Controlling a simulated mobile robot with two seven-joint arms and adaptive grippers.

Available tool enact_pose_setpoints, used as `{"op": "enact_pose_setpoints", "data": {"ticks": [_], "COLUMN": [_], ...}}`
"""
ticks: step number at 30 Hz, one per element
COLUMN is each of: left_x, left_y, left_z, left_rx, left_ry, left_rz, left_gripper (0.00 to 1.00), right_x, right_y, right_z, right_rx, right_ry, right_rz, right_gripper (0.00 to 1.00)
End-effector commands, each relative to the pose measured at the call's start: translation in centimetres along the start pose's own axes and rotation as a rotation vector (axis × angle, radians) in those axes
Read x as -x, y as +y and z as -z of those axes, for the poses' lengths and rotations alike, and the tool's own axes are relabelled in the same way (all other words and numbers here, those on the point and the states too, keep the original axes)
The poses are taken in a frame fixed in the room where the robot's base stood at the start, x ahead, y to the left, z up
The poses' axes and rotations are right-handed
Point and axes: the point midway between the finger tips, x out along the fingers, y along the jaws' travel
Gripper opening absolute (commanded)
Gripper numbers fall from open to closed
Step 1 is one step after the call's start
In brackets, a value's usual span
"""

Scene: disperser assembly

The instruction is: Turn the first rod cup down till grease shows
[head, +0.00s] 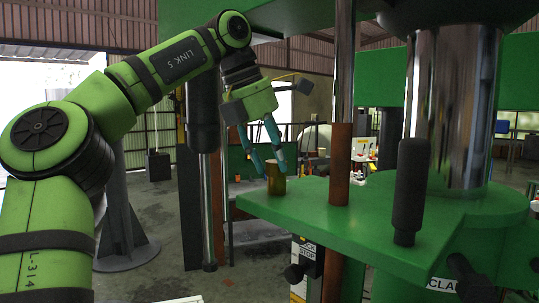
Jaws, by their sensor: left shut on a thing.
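The fingers hide part of the cup's upper end. I cannot make out any grease at this size. My right gripper is not in view.
A brown sleeve on a steel rod (340,165) stands just right of the cup. A black handle (410,190) and a thick chrome column (450,110) stand further right. A dark cylinder with a rod (203,130) hangs left of the plate.

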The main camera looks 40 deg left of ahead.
Motion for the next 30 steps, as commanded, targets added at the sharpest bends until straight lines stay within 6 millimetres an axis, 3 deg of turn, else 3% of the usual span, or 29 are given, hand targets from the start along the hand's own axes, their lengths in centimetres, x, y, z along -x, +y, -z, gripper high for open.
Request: {"op": "enact_pose_setpoints", "data": {"ticks": [18,30], "left_x": [-0.05,-0.14], "left_y": [0.03,-0.01], "left_z": [-0.33,-0.29], "left_rx": [-0.464,-0.622], "left_ry": [-0.008,-0.003], "left_rz": [0.192,0.258], "left_gripper": [0.10,0.10], "right_x": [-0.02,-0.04], "right_y": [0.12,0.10], "right_z": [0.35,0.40], "right_rx": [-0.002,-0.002], "right_ry": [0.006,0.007], "right_rz": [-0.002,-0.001], "right_gripper": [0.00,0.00]}}
